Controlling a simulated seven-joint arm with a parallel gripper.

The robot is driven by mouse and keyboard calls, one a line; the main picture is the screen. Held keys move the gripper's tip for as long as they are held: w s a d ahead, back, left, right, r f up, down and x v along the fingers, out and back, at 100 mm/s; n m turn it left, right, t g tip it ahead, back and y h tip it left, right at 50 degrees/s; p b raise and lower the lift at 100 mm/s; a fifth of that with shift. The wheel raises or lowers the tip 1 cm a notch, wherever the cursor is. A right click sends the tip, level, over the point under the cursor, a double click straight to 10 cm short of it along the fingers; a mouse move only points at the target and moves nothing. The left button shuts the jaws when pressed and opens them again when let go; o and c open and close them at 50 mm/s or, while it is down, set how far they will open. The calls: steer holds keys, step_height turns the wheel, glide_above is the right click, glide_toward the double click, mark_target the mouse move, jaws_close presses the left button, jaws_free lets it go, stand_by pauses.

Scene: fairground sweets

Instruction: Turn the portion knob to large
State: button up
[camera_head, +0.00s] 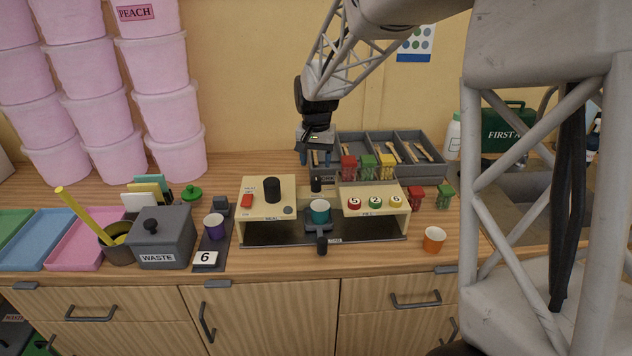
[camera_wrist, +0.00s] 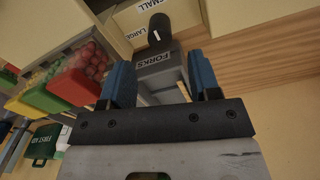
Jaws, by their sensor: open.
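The portion knob is a black knob with a white mark; in the wrist view it (camera_wrist: 160,30) stands on a pale panel beside the labels LARGE (camera_wrist: 146,36) and SMALL (camera_wrist: 150,4). Which label the mark points to I cannot tell. In the head view, a short black knob (camera_head: 316,184) at the middle of the pale machine appears to be the same one.
Red, green and yellow tubs (camera_head: 368,166) stand right of my gripper. The machine also has a large black knob (camera_head: 272,190) at left and a teal cup (camera_head: 320,212) below the middle. An orange cup (camera_head: 433,239) stands right.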

mark_target(316, 177)
steer(key=shift+f, duration=3.75)
steer(key=c, duration=0.9)
steer(key=shift+c, duration=0.2)
